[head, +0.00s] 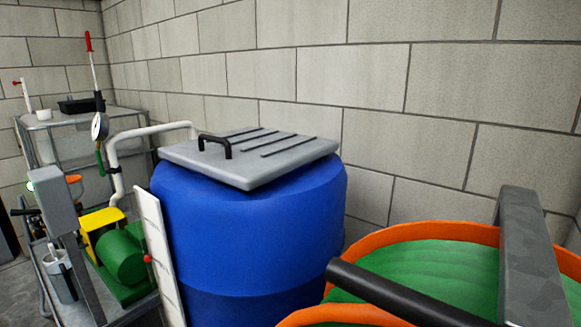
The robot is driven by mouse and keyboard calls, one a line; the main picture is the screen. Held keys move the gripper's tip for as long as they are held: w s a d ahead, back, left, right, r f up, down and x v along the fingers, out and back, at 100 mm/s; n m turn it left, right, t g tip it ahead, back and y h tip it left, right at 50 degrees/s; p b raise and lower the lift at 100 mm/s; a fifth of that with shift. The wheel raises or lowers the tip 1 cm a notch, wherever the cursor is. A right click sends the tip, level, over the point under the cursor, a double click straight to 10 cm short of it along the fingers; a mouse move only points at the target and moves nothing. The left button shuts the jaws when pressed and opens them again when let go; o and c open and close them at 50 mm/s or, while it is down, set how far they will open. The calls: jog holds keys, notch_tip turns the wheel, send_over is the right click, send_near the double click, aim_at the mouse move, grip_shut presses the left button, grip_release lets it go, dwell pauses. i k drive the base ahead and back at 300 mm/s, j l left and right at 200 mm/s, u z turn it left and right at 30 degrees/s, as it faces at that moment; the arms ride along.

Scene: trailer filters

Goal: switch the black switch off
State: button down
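I cannot make out a black switch for certain. A grey box (59,200) stands on a slanted post at the left, and its face is turned away from me. A small green light (30,186) shows at its left edge. A small black handle-like part (22,211) sticks out to the left below that light, too small to identify. My gripper is not in view.
A blue barrel (245,240) with a grey lid (250,157) fills the middle. An orange-rimmed tub (440,232) with green contents stands at the right, under a grey beam (530,255). A green and yellow pump (122,256) and a white board (157,255) stand left of the barrel.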

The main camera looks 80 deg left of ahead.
aim_at(22, 212)
jog(key=u, duration=3.2)
